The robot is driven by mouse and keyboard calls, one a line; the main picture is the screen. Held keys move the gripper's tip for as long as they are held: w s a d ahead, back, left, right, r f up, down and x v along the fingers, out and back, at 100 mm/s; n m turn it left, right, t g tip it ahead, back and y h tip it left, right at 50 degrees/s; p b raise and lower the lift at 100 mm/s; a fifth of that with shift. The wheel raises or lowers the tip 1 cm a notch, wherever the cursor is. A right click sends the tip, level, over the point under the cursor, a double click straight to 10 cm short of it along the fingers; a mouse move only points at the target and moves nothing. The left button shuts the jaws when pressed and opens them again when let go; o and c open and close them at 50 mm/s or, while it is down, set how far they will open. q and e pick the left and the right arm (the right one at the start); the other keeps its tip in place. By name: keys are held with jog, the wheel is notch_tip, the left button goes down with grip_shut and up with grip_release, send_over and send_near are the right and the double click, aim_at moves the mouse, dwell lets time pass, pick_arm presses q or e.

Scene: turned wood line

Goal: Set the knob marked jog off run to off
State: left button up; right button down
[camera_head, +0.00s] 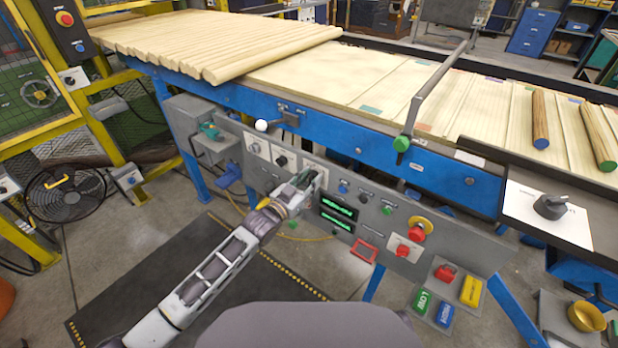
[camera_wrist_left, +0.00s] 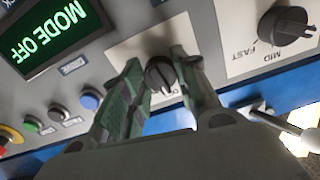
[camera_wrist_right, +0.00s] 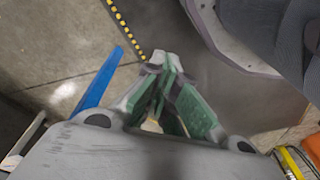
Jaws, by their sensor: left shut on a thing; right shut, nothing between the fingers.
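The black knob (camera_wrist_left: 160,74) on a white plate sits between the fingers of my left gripper (camera_wrist_left: 162,80) in the left wrist view. The fingers are shut on it, and they hide much of the plate's lettering. In the head view my left gripper (camera_head: 308,181) is at the white plate (camera_head: 316,168) on the grey panel, and hides the knob. A green-lit display (camera_wrist_left: 48,38) reads MODE OFF, upside down in the left wrist view. My right gripper (camera_wrist_right: 167,65) is shut and empty over the floor in the right wrist view.
A speed knob (camera_wrist_left: 285,25) marked MID and FAST is beside the held one. Coloured buttons (camera_wrist_left: 60,112) and a red emergency stop (camera_head: 418,229) are on the same panel. A blue-framed conveyor (camera_head: 355,140) carrying wood runs above it. A separate knob (camera_head: 550,206) is at right.

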pick_arm(q)
jog(key=shift+m+p, duration=0.35)
jog(key=shift+m, duration=0.25)
pick_arm(e)
jog(key=shift+s+d+f, duration=0.1)
jog(key=shift+d+f, duration=0.1)
jog(key=shift+f, duration=0.5)
jog(key=shift+d+f, duration=0.15)
jog(key=shift+f, duration=0.55)
pick_arm(q)
jog(key=o, duration=1)
jog(key=shift+o, duration=0.2)
jog(key=shift+s+a, duration=0.1)
jog(key=v, duration=1.1)
jog(key=shift+s+a, duration=0.2)
jog(key=shift+s, duration=0.15)
jog(key=shift+f, duration=0.1)
